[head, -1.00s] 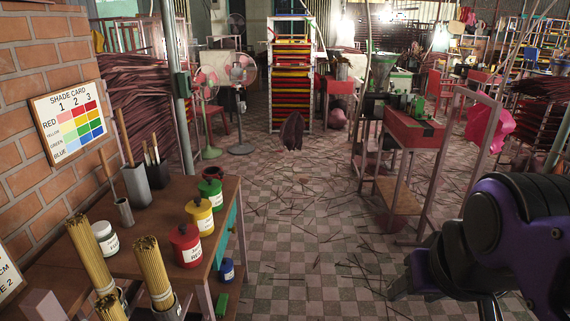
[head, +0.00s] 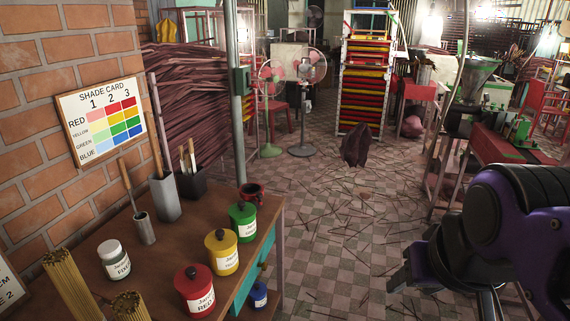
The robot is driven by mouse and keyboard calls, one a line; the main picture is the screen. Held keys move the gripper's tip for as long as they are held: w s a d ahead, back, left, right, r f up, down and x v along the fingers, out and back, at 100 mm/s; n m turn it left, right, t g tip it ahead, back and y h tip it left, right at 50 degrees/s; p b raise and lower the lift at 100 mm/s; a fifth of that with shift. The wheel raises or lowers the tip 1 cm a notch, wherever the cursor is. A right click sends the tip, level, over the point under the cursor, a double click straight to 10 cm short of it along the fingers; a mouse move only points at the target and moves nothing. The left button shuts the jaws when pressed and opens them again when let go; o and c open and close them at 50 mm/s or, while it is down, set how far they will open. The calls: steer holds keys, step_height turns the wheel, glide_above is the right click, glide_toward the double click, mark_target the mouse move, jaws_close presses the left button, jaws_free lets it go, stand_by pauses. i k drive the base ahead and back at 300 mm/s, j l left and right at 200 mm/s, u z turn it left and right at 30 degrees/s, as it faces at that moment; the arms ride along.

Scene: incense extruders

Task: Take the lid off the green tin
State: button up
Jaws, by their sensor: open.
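The green tin (head: 243,222) stands upright on the wooden table near its right edge, behind the yellow tin. Its green lid with a dark knob (head: 241,205) sits on top, and a white label faces me. My gripper (head: 428,280), purple and black, is at the lower right, over the floor and well to the right of the table. It is open and apart from the tin.
The yellow tin (head: 222,252) and red tin (head: 196,290) stand in front of the green tin. A small dark red pot (head: 252,194) is close behind it. A blue tin (head: 258,295) sits lower, by the table's side. Checkered floor with scattered sticks (head: 340,225) lies right of the table.

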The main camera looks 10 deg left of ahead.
mark_target(241, 210)
steer(key=i+l+u, duration=0.15)
steer(key=i+u, duration=0.15)
steer(key=u, duration=0.2)
steer(key=i+l+u, duration=0.25)
steer(key=u, duration=0.2)
steer(key=i+l+u, duration=0.2)
steer(key=l+u, duration=0.3)
steer(key=i+l+u, duration=0.15)
steer(key=l+u, duration=0.15)
steer(key=u, duration=0.2)
steer(key=l+u, duration=0.45)
steer(key=i+l, duration=0.05)
